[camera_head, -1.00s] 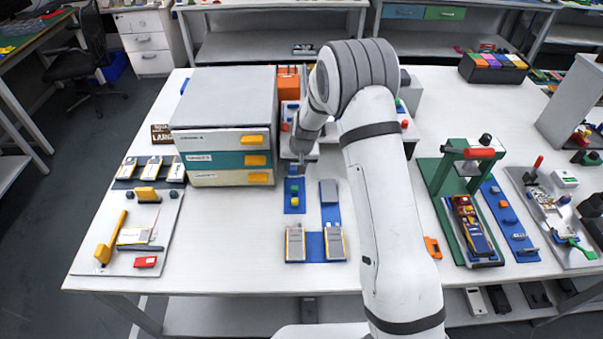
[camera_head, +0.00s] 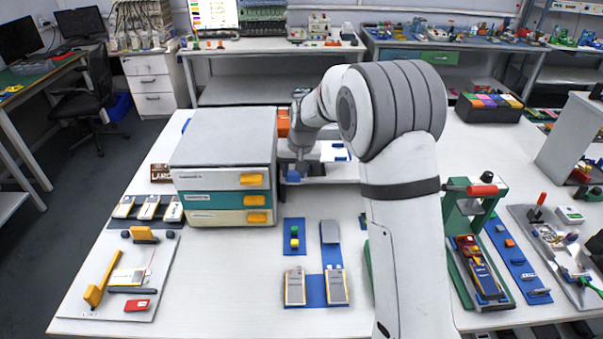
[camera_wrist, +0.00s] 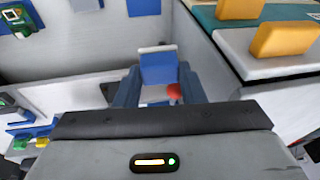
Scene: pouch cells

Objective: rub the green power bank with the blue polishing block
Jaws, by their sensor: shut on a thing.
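My gripper (camera_head: 296,168) is shut on the blue polishing block (camera_head: 293,177), held up in the air right of the drawer cabinet. In the wrist view, the blue block (camera_wrist: 158,67) sits between the two dark blue fingers of my gripper (camera_wrist: 158,88). A small green block (camera_head: 294,231) and a yellow one (camera_head: 294,243) stand on a blue strip on the table. I cannot make out a green power bank for sure. My arm hides part of the table behind and to the right.
The drawer cabinet (camera_head: 222,150), with yellow handles, stands close left of my gripper. Two grey-and-yellow cells (camera_head: 295,287) (camera_head: 336,287) lie on a blue mat in front. A green press (camera_head: 466,232) stands right of my arm. Bare table lies left of the blue strip.

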